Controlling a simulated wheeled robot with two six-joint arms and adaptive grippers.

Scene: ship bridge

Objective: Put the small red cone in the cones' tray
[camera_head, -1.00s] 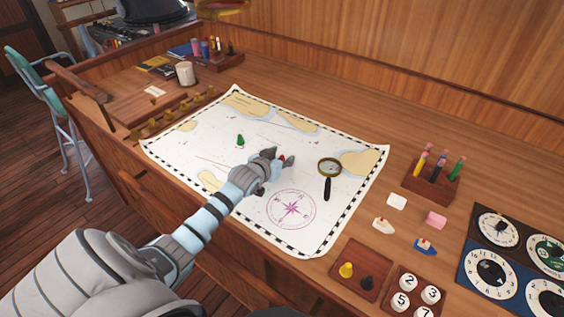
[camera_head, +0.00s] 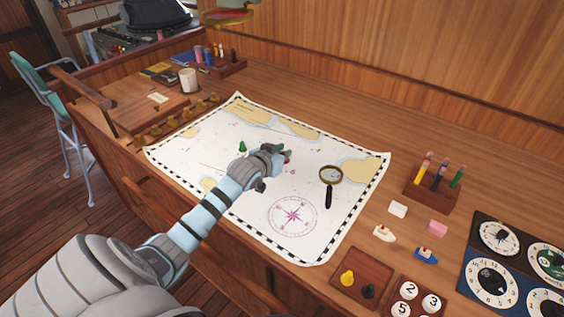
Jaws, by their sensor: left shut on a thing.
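My left gripper (camera_head: 280,154) is over the middle of the sea chart and is shut on the small red cone (camera_head: 287,154), of which only a little red shows at the fingertips. A small green cone (camera_head: 242,147) stands on the chart to the left of the gripper. The cones' tray (camera_head: 376,263) is a square wooden tray at the front right, beyond the chart's lower right corner. A yellow cone (camera_head: 347,278) and a black cone (camera_head: 368,291) stand in it. My right gripper is not in view.
The chart (camera_head: 222,214) covers the desk's middle. A magnifying glass (camera_head: 328,181) lies on it. A tray of numbered discs (camera_head: 419,296) adjoins the cones' tray. Toy boats (camera_head: 384,234), a pink block (camera_head: 437,228), a pencil holder (camera_head: 431,197) and dials (camera_head: 491,283) are on the right.

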